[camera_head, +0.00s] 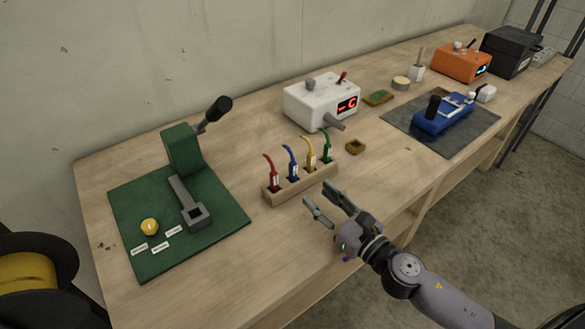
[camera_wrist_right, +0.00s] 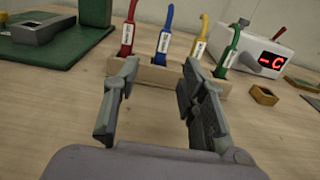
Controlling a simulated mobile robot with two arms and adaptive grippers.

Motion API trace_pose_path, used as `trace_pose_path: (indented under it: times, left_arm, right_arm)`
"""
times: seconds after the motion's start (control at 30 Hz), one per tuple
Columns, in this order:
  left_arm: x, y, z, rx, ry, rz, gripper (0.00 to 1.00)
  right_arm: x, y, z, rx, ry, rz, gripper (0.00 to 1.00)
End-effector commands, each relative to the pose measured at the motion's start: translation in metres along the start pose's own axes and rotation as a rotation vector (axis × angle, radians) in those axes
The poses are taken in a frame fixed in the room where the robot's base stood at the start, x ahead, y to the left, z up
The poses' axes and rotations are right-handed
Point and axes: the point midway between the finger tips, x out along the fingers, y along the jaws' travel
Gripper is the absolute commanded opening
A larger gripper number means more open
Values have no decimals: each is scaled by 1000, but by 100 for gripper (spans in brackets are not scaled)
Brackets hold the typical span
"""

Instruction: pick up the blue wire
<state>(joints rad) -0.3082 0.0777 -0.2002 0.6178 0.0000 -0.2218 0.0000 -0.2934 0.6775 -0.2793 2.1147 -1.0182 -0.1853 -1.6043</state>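The blue wire (camera_head: 292,163) stands upright in a light wooden holder (camera_head: 303,188), second from the left, between the red wire (camera_head: 271,172) and the yellow wire (camera_head: 310,153). A green wire (camera_head: 327,146) stands at the right end. My right gripper (camera_head: 324,199) is open and empty, in front of the holder and apart from it. In the right wrist view the blue wire (camera_wrist_right: 165,32) with its white label shows beyond and between the open fingers (camera_wrist_right: 155,95). My left gripper is not in view.
A green mat (camera_head: 215,232) with a lever press lies to the left. A white device with a red display (camera_head: 322,102) stands behind the holder. A small wooden tray (camera_head: 356,147) is right of it. A blue tool (camera_head: 442,115) lies on a dark mat further right. The front table area is clear.

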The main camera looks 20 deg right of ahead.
Motion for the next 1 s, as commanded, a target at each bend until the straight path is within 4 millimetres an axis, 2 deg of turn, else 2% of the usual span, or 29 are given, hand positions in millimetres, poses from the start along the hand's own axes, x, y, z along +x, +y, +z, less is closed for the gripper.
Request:
trace_pose_path:
  times: [0.1, 0.3, 0.57, 0.8, 1.0]
  left_arm:
    - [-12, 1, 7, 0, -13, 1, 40]
    - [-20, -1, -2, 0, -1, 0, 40]
    - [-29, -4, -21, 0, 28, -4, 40]
    - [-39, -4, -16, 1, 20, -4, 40]
    - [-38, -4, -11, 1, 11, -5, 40]
  right_arm:
    - [24, -1, 5, 0, -4, -1, 38]
    - [53, 0, 2, 1, -1, -1, 38]
    - [74, -3, 6, 1, -1, -2, 38]
    - [107, -5, 6, 1, 0, 0, 38]
    - [112, -5, 4, 0, 1, 1, 38]
